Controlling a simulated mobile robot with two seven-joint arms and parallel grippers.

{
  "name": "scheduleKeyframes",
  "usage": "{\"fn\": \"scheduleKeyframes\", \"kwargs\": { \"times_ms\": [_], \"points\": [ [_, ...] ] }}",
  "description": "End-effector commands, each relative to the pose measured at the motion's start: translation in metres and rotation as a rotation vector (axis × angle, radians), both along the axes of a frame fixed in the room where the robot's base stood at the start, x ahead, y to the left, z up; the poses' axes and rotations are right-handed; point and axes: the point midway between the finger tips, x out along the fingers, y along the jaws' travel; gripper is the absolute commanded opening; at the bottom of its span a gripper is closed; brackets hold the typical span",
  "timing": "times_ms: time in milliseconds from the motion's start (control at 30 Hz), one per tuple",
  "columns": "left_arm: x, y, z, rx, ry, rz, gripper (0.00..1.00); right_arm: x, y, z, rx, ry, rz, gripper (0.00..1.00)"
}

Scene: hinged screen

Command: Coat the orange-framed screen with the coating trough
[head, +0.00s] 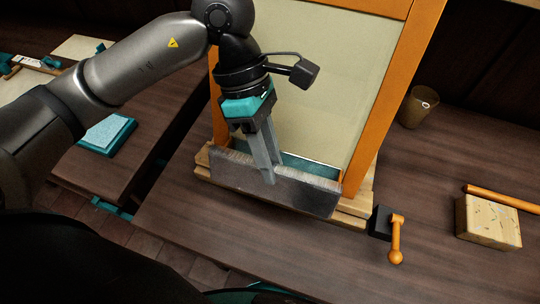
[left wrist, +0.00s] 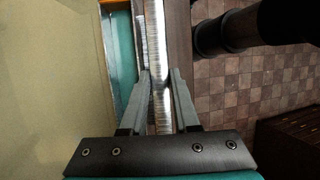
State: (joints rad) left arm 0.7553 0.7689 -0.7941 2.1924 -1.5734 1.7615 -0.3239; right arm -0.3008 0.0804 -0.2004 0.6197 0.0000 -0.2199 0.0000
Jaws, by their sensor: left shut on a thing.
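The orange-framed screen (head: 388,85) stands tilted back on a light wooden base, with pale mesh (head: 335,75) inside its frame. The grey metal coating trough (head: 310,192) lies lengthwise across the screen's lower end. My left gripper (head: 269,172) reaches down in front of the mesh and is shut on the trough's wall. In the left wrist view the trough's wall (left wrist: 155,25) runs between the fingers (left wrist: 160,75). A teal strip shows between trough and screen; whether it lies in the trough or on the mesh I cannot tell. My right gripper is not in view.
A black clamp with an orange handle (head: 396,240) sits right of the base. Farther right are a speckled wooden block (head: 486,222), an orange rod (head: 502,199) and a brown cup (head: 418,106). A teal-edged pad (head: 107,133) lies on the left table, across a gap.

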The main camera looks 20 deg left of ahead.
Motion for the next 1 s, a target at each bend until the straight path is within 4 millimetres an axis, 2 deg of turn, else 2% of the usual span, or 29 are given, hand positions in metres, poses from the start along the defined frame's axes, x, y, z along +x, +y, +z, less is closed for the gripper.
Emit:
{"fn": "scheduleKeyframes", "kwargs": {
  "times_ms": [1000],
  "points": [
    [0.0013, 0.0001, 0.0001, 0.0, -0.002, 0.003, 0.0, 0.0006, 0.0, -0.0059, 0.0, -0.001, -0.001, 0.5]
  ]
}}
